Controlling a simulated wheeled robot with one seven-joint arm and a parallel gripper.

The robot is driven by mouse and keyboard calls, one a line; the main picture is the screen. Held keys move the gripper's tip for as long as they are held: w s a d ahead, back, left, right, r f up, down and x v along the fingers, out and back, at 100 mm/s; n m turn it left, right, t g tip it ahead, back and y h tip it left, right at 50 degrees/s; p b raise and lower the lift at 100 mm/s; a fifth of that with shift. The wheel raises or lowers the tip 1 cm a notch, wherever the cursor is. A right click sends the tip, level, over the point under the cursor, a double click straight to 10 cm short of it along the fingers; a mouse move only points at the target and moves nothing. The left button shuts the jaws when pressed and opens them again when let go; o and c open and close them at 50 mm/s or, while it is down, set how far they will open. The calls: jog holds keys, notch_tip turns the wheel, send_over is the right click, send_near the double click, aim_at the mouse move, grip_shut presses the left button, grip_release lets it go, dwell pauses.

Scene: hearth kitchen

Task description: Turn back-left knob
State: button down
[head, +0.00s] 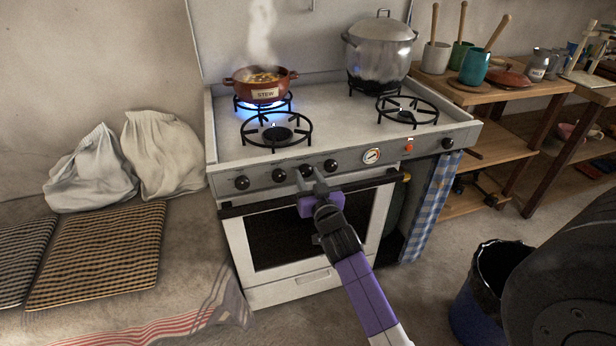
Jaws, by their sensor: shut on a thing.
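The white stove (320,133) stands against the back wall with a row of black knobs along its front panel. The stew pot (261,82) sits on the back-left burner, where a blue flame burns and steam rises. My gripper (311,182) is at the front panel, shut on a knob (306,171), the third from the left. The gripper partly covers this knob, and its marking cannot be read. Knobs to its left (242,183) and right (331,165) are free.
A large lidded metal pot (379,48) stands on the back-right burner. The front burners (276,133) are empty. A blue checked towel (432,205) hangs at the stove's right end. A dark bin (487,285) stands on the floor at right; a cushioned bench (98,255) is at left.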

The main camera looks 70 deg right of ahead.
jog(key=n+p, duration=0.1)
jog(key=n, duration=0.6)
jog(key=shift+p, duration=0.3)
jog(key=n+p, duration=0.1)
jog(key=n, duration=0.5)
jog(key=shift+n, duration=0.3)
jog(key=c, duration=0.9)
grip_release()
jog(key=shift+c, duration=0.2)
jog(key=shift+s, duration=0.1)
